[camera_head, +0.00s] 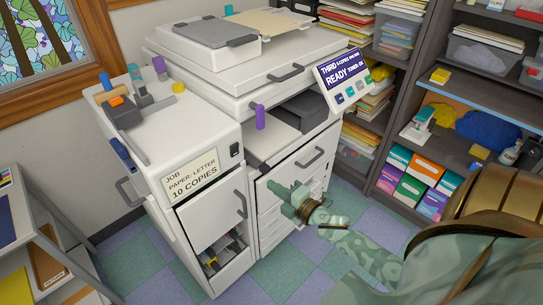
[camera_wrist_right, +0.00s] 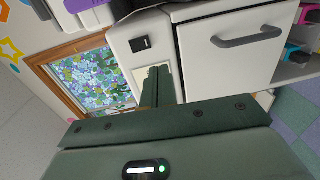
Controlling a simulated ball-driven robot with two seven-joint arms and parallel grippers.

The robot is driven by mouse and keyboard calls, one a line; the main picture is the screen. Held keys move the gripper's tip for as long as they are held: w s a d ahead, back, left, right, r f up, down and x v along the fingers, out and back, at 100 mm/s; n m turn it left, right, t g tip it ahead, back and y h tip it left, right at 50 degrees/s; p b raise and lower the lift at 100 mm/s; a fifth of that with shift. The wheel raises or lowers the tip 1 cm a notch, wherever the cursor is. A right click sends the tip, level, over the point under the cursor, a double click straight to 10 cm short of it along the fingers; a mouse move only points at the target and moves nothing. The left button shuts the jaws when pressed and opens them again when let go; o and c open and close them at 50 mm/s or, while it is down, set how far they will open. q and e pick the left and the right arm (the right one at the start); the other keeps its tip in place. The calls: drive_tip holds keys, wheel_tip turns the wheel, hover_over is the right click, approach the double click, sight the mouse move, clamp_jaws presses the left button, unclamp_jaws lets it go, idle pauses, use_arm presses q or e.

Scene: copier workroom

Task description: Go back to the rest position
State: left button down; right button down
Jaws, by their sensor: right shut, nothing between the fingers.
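My right arm comes in from the lower right of the head view. Its gripper (camera_head: 292,197) is in front of the copier's drawers, apart from other objects as far as I can tell. In the right wrist view the gripper's fingers (camera_wrist_right: 155,88) are shut together and empty, pointing toward the white cabinet front. The copier (camera_head: 255,60) stands behind it, with a screen (camera_head: 343,75) reading READY. My left gripper shows in neither view.
A side cabinet (camera_head: 205,210) labelled 10 COPIES has its lower compartment open. Shelves with paper packs (camera_head: 413,175) stand at the right. A grey-framed rack (camera_head: 40,235) is at the lower left. Tiled floor (camera_head: 245,285) lies clear in front.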

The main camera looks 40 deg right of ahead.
idle(0.5)
drive_tip(key=s+f+m+g+h, duration=0.1)
drive_tip(key=s+f+m+g, duration=0.3)
drive_tip(key=f, duration=0.4)
drive_tip(key=s+d+f+m+g+h, duration=0.1)
drive_tip(key=s+f+m, duration=0.2)
drive_tip(key=s+f, duration=0.35)
drive_tip(key=s+f+m+g+h, duration=0.1)
drive_tip(key=s+f+m+g, duration=0.25)
drive_tip(key=f, duration=0.65)
drive_tip(key=s+a+f+m+g, duration=0.1)
drive_tip(key=s+a+f+g, duration=0.1)
drive_tip(key=s, duration=0.8)
drive_tip(key=s+a+f+m+g+y, duration=0.1)
drive_tip(key=s+a+f, duration=0.4)
drive_tip(key=s, duration=0.5)
drive_tip(key=s+a+f+m+g, duration=0.3)
drive_tip(key=s+a+f+g, duration=0.1)
drive_tip(key=s, duration=0.6)
wheel_tip(320, 180, down, 3)
drive_tip(key=shift+a+r+g+y, duration=0.2)
drive_tip(key=shift+g+y, duration=0.1)
drive_tip(key=shift+g, duration=0.15)
